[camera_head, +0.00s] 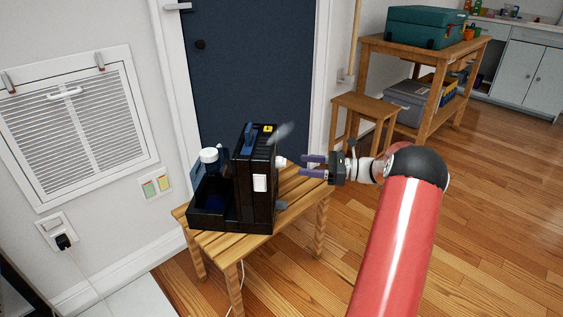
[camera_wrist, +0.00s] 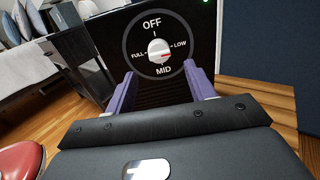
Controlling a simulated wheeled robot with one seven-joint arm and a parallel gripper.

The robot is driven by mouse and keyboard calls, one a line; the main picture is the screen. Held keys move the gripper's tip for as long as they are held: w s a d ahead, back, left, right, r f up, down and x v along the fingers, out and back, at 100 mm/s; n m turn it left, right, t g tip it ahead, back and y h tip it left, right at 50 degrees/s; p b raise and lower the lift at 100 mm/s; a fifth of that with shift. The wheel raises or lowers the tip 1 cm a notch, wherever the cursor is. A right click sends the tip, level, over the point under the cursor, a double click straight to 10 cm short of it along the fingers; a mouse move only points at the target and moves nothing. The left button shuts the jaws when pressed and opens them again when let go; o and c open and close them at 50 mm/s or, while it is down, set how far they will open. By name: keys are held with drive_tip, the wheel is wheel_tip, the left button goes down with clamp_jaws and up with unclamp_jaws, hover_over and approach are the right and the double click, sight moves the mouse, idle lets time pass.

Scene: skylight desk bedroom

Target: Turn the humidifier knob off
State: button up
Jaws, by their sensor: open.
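The black humidifier (camera_head: 256,200) stands upright on a small wooden table, with pale mist (camera_head: 283,131) at its top. Its white knob (camera_wrist: 158,51) is on a dial marked OFF, LOW, MID and FULL in the wrist view, and the red mark points toward LOW. The knob also shows side-on at the humidifier's right face in the head view (camera_head: 281,162). My gripper (camera_head: 303,165) is open and empty, to the right of the knob and facing it, with a small gap. In the wrist view its purple fingers (camera_wrist: 158,72) lie either side of and below the knob.
The wooden table (camera_head: 215,242) has a bare strip at its front. A black tray with a white-capped bottle (camera_head: 209,158) is left of the humidifier. A dark blue door (camera_head: 245,70) is behind. A wooden stool (camera_head: 365,104) and shelf stand at the back right. Open floor lies right.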

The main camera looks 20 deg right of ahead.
sight(281, 162)
drive_tip(key=x, duration=0.6)
drive_tip(key=shift+a, duration=0.2)
drive_tip(key=shift+c, duration=0.2)
drive_tip(key=c, duration=0.9)
